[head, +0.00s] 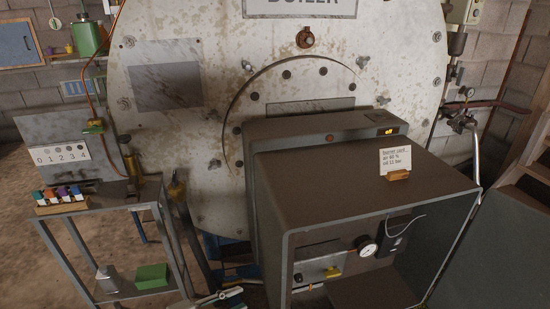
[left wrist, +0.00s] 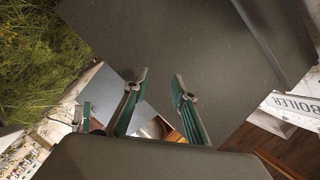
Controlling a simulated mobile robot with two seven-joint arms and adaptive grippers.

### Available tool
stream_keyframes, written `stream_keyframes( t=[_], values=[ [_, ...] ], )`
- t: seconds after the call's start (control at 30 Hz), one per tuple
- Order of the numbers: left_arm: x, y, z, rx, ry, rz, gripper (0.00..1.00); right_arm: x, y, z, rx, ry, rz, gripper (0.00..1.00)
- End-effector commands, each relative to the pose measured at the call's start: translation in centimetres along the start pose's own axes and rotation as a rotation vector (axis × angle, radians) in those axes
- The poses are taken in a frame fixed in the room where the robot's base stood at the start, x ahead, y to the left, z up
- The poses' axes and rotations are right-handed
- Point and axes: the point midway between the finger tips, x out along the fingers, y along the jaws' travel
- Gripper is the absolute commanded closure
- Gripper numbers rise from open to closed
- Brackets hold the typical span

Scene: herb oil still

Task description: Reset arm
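My left gripper (head: 232,298) shows at the bottom edge of the head view, in front of the lower left of the dark burner housing (head: 285,200). Most of its arm is cut off by the frame. In the left wrist view the two green-padded fingers of the left gripper (left wrist: 160,84) stand apart with nothing between them. A dark grey flat surface (left wrist: 190,40) lies beyond the fingers. My right gripper is in neither view.
The large boiler (head: 215,60) fills the back. A burner card (head: 396,160) stands on the housing. A metal stand (head: 110,203) at the left holds several coloured-top bottles (head: 60,194), with a green box (head: 151,276) on its lower shelf. Pipes (head: 470,118) run at the right.

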Motion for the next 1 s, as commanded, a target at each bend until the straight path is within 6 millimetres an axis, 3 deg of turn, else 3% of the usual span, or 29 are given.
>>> stream_keyframes(
  t=[0.17, 0.4, 0.83, 0.87, 1.0],
  values=[
    [-5.2, 2.7, 2.0, -0.21, -0.206, -0.087, 0.74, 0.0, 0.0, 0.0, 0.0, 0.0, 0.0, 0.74],
    [-14.2, 7.1, 4.8, -0.452, -0.494, -0.132, 0.74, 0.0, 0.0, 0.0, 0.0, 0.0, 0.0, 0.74],
    [-26.4, 13.2, 5.4, -0.682, -0.815, -0.094, 0.74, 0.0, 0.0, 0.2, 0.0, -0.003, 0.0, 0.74],
    [-26.5, 13.4, 5.2, -0.697, -0.823, -0.097, 0.74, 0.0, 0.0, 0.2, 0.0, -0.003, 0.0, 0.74],
    [-23.9, 13.9, 3.8, -0.781, -0.8, -0.158, 0.74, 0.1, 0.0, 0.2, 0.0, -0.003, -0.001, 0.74]
  ],
)
